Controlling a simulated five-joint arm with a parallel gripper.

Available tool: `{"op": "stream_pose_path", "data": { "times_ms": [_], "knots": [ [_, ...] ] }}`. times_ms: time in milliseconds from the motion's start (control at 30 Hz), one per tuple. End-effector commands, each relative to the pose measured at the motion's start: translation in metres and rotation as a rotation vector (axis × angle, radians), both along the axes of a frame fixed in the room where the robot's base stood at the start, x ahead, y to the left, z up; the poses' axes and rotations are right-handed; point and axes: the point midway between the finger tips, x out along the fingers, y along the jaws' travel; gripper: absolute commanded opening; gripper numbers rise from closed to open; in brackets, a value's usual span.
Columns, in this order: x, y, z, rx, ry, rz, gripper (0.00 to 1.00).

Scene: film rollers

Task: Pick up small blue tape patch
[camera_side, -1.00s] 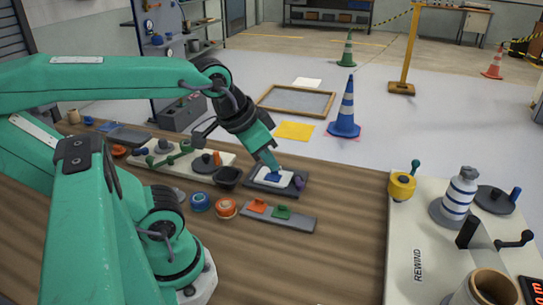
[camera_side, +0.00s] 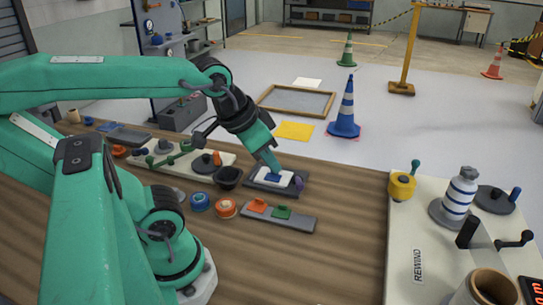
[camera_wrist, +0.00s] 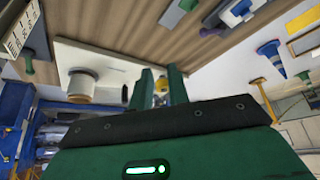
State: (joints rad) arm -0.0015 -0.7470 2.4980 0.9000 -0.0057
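The small blue tape patch (camera_side: 272,178) lies on a white pad (camera_side: 259,179) on a dark tray near the bench's far edge. My gripper (camera_side: 274,170) points down in the side view, its tip at or just above the patch; I cannot tell whether they touch. In the wrist view a gap shows between the two green fingers of my gripper (camera_wrist: 162,78), with nothing held there. A blue piece on a white pad, likely the patch (camera_wrist: 240,8), shows at that view's top edge, apart from the fingers.
A purple knob (camera_side: 298,183) stands at the tray's right side. A black cup (camera_side: 228,177) stands close on the left. A grey plate (camera_side: 300,222) with orange and green pieces lies in front, beside blue and orange rolls. The bench's middle right is clear.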

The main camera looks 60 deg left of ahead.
Motion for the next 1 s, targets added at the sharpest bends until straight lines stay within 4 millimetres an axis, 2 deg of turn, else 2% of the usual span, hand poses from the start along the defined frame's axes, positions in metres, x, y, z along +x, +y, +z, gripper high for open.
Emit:
{"op": "stream_pose_path", "data": {
  "times_ms": [233,467,767,1000],
  "knots": [
    [0.013,0.008,0.001,-0.045,0.031,0.121,0.17],
    [0.040,0.028,0.000,-0.142,0.089,0.394,0.17],
    [0.080,0.067,-0.013,-0.273,0.161,0.819,0.17],
    [0.109,0.104,-0.032,-0.365,0.206,1.165,0.17]
  ]
}}
